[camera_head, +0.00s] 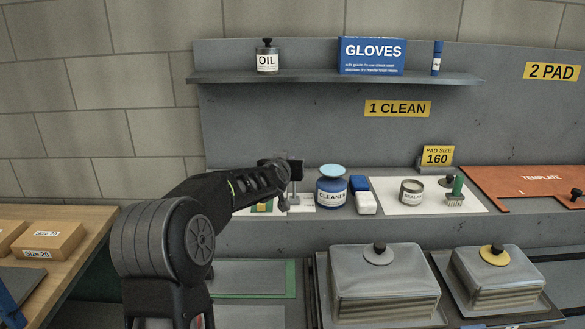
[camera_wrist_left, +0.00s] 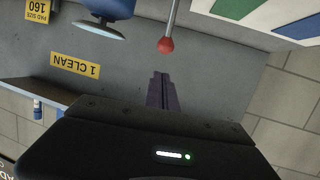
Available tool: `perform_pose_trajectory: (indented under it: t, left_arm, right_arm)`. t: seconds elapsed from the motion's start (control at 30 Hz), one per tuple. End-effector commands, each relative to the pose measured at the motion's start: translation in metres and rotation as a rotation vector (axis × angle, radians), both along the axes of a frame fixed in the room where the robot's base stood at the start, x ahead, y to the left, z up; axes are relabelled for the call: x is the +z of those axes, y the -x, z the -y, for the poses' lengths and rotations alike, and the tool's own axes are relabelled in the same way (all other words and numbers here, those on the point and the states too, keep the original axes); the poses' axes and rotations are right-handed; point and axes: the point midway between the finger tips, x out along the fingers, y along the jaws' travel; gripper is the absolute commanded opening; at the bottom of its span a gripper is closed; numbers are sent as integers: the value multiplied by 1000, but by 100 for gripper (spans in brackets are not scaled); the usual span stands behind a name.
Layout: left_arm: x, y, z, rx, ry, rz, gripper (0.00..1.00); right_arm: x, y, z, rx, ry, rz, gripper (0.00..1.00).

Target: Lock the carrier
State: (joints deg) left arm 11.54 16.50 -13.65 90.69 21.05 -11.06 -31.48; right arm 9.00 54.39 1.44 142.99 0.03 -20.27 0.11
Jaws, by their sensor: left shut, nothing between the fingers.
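My left gripper (camera_head: 292,172) reaches over the back counter at the left end of the station. In the left wrist view its fingers (camera_wrist_left: 160,76) are together and empty. A metal rod with a red ball knob (camera_wrist_left: 166,45) stands just beyond the fingertips, apart from them; it looks like a lever. Next to it is a white panel (camera_wrist_left: 262,18) with green and blue patches. In the head view my gripper and forearm hide most of this spot. No part is clearly recognisable as the carrier, and the lock's state cannot be told. My right gripper is out of view.
The blue cleaner container (camera_head: 331,190) stands close to the right of my gripper, with a blue-and-white block (camera_head: 363,195) beyond. A shelf (camera_head: 330,78) hangs above. A small jar (camera_head: 411,192) and a green-handled brush (camera_head: 456,190) stand further right. Two lidded boxes (camera_head: 390,275) (camera_head: 497,275) stand in front.

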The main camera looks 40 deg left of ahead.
Motion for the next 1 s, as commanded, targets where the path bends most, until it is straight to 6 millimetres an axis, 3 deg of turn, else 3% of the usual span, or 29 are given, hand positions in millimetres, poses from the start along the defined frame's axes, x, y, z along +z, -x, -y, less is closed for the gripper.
perform_pose_trajectory:
  t: [0.2,0.4,1.0]
  left_arm:
    - [34,36,17,-3,3,5,0]
    - [49,58,26,-1,2,3,0]
    - [51,64,29,-1,0,2,0]
  right_arm:
    - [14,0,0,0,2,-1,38]
    - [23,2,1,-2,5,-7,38]
    - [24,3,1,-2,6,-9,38]
